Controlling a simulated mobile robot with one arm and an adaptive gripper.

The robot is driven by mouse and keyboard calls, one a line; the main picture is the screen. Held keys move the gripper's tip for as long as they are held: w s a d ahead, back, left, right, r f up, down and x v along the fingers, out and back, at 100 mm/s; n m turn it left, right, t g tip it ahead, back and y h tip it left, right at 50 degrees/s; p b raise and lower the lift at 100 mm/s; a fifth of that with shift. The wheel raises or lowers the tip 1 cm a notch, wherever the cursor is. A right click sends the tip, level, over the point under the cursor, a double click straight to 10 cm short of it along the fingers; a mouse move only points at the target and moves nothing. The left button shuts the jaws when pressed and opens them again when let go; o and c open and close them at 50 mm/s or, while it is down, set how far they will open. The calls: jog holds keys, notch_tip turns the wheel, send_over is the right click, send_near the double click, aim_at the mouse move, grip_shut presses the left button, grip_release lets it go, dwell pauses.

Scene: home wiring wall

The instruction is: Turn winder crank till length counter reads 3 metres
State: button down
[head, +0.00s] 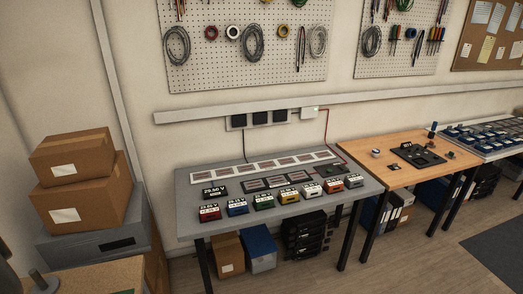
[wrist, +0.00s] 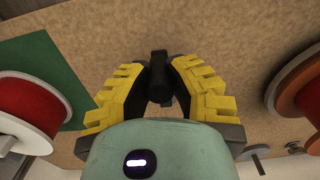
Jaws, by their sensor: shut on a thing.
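In the wrist view my gripper (wrist: 161,82), with ridged yellow fingers and dark pads, is shut on a black upright grip, which looks like the crank handle (wrist: 159,62). The handle stands between the two fingertips, over a tan board-like surface. The rest of the crank is hidden behind the gripper and its pale green body. No length counter reading can be made out in either view. The head view does not show my gripper or the handle.
In the wrist view a red spool (wrist: 28,108) stands close at left over a green sheet (wrist: 35,55), and an orange-brown spool (wrist: 300,88) at right. In the head view are stacked boxes (head: 80,170), a grey bench (head: 185,190) and a wooden bench (head: 365,153).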

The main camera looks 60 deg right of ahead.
jog(key=shift+a, duration=0.1)
jog(key=shift+s+a+r+p, duration=0.1)
jog(key=shift+s+a+p, duration=0.15)
jog(key=shift+a+p, duration=0.15)
jog(key=shift+s+a+p, duration=0.3)
jog(key=shift+s+a, duration=0.1)
jog(key=shift+a, duration=0.15)
jog(key=shift+s+a+p, duration=0.25)
jog(key=shift+a+p, duration=0.05)
jog(key=shift+a, duration=0.25)
jog(key=c, duration=1.2)
grip_release()
jog(key=shift+a, duration=0.15)
jog(key=o, duration=0.3)
jog(key=shift+o, duration=0.2)
